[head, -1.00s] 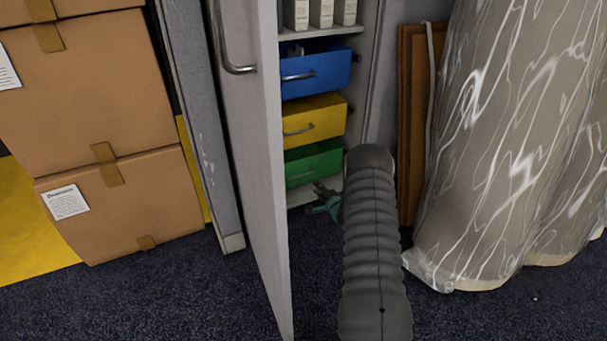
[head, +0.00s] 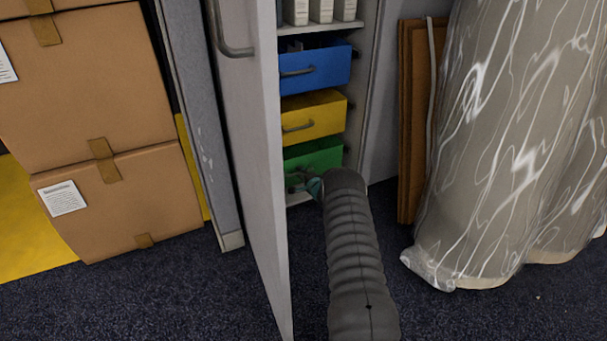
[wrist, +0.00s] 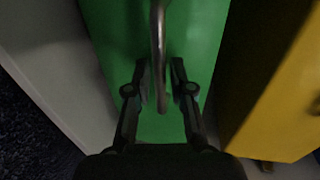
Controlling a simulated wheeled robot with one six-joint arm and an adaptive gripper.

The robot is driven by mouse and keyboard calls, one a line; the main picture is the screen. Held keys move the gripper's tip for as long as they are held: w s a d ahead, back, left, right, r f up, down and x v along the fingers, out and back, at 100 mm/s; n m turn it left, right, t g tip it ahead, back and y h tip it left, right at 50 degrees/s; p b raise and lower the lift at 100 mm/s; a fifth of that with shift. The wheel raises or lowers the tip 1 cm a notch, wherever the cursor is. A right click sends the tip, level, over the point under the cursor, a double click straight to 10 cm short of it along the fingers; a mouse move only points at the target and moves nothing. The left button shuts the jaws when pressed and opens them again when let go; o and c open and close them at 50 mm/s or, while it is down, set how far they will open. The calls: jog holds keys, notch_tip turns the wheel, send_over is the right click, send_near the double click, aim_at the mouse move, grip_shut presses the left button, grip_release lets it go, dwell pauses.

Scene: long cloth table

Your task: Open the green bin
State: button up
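The green bin (head: 318,156) is the lowest of three coloured bins in the open cabinet, below the yellow bin. Its front fills the middle of the wrist view (wrist: 205,35). Its metal bar handle (wrist: 158,50) shows there, with its lower end between my fingers. My gripper (wrist: 160,72) is open, one finger on each side of the handle, with a small gap visible. In the head view my gripper (head: 300,185) is at the left of the green front, and my arm hides the bin's lower right part.
The yellow bin (head: 318,112) and blue bin (head: 325,72) are above, both sticking out a little. The open cabinet door (head: 250,150) stands close on the left of my arm. Cardboard boxes (head: 90,110) are at far left. A plastic-wrapped object (head: 500,150) stands right, with dark carpet in front.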

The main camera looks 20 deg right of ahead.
jog(key=shift+w, duration=0.45)
